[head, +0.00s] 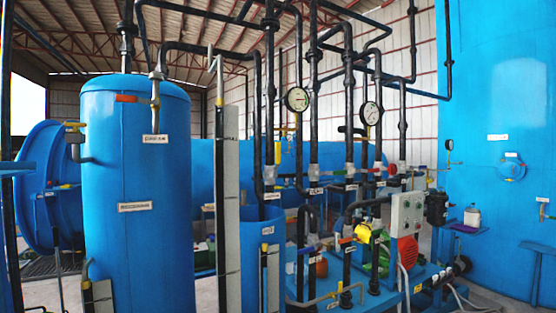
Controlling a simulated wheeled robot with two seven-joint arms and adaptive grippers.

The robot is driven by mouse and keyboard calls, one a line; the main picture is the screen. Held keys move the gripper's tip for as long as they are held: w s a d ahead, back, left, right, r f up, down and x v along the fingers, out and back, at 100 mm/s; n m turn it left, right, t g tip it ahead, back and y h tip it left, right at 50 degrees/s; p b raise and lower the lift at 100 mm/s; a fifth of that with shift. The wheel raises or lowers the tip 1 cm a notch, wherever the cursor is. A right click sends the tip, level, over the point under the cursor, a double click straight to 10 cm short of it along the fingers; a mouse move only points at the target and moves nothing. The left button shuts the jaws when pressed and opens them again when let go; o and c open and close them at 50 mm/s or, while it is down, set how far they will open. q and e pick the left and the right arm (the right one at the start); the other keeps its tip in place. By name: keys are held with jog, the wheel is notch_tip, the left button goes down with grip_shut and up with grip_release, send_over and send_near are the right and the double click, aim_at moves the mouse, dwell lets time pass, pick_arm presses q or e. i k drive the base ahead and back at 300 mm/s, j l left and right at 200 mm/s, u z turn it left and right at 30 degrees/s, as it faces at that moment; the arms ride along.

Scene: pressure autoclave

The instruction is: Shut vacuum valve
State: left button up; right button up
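Several valves show in the head view, and their labels are too small to read, so I cannot tell which is the vacuum valve. A row of silver valve bodies, one of them here (350,169), sits on the black vertical pipes right of centre, some with red or blue parts. A valve with a yellow handle (75,127) is at the left, beside the upright blue tank (140,195). Whether these valves are open or shut is not clear. Neither of my grippers is in view.
Two round gauges, left (297,99) and right (370,113), sit on the pipes. A grey control box (407,213) and a pump with a red cover (407,252) stand below. A large blue tank (500,130) fills the right. Dense pipes crowd the middle.

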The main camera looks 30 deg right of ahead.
aim_at(277, 144)
jog(key=i+z, duration=0.2)
jog(key=z, duration=0.2)
jog(key=i+j+z, duration=0.15)
jog(key=z, duration=0.2)
jog(key=i+j+z, duration=0.1)
jog(key=z, duration=0.3)
jog(key=i+j+z, duration=0.15)
jog(key=j+z, duration=0.25)
jog(key=l, duration=0.1)
